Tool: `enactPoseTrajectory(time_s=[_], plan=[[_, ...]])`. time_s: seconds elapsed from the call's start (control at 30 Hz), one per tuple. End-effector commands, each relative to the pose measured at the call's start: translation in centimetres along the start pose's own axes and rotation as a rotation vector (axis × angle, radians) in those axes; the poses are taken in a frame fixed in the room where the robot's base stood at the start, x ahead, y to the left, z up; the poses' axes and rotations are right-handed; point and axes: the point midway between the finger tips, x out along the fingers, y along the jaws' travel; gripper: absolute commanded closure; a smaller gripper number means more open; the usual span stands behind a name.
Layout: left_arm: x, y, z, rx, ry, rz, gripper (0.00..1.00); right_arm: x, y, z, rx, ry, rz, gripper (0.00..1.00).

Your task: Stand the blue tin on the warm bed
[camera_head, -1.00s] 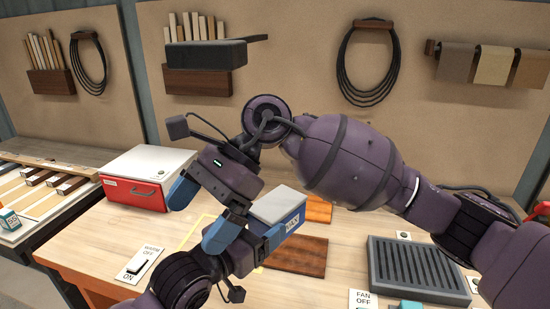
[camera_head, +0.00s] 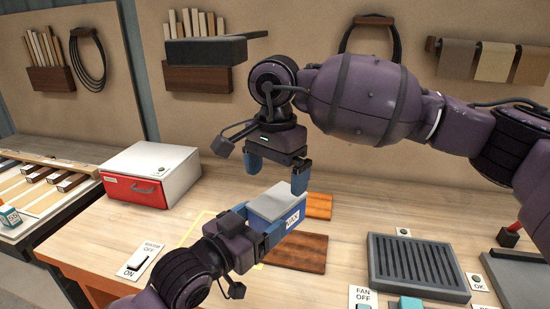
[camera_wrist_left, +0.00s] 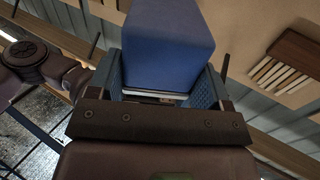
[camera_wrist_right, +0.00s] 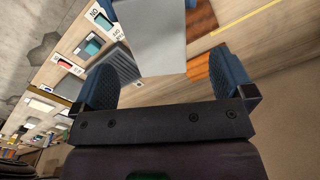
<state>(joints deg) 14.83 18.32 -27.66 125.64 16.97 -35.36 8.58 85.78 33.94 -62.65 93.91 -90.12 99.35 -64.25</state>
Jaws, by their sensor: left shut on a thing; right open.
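The blue tin (camera_head: 272,212), with a grey lid and a white label, is in my left gripper (camera_head: 258,224), whose fingers close on its sides above the bench. It fills the space between the fingers in the left wrist view (camera_wrist_left: 168,45). My right gripper (camera_head: 277,178) is open and empty, pointing down just above the tin. The grey lid (camera_wrist_right: 150,35) shows beyond its fingers in the right wrist view. A switch plate marked WARM (camera_head: 140,262) lies beside a yellow outline (camera_head: 196,230) on the bench. I cannot tell which surface is the warm bed; the tin and left arm hide part of this area.
A white box with a red front (camera_head: 152,178) stands at the back left. A dark slatted grille (camera_head: 415,264) with a FAN switch (camera_head: 362,297) is further right. Bare bench lies between the white box and the tin.

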Motion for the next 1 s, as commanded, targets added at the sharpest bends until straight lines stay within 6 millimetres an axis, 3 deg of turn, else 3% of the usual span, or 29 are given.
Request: enactPoseTrajectory(time_s=[0.3, 0.5, 1.0], plan=[[0.0, 0.0, -0.1, 0.000, 0.003, 0.000, 0.64, 5.2, 0.0, 0.1, -0.001, -0.004, 0.001, 0.00], [0.0, 0.0, -0.1, 0.001, 0.003, 0.000, 0.64, 7.4, 0.0, 0.1, 0.000, -0.003, 0.000, 0.00], [0.0, 0.0, -0.1, 0.001, 0.003, 0.000, 0.64, 8.5, 0.0, 0.1, -0.001, -0.002, -0.001, 0.03]])
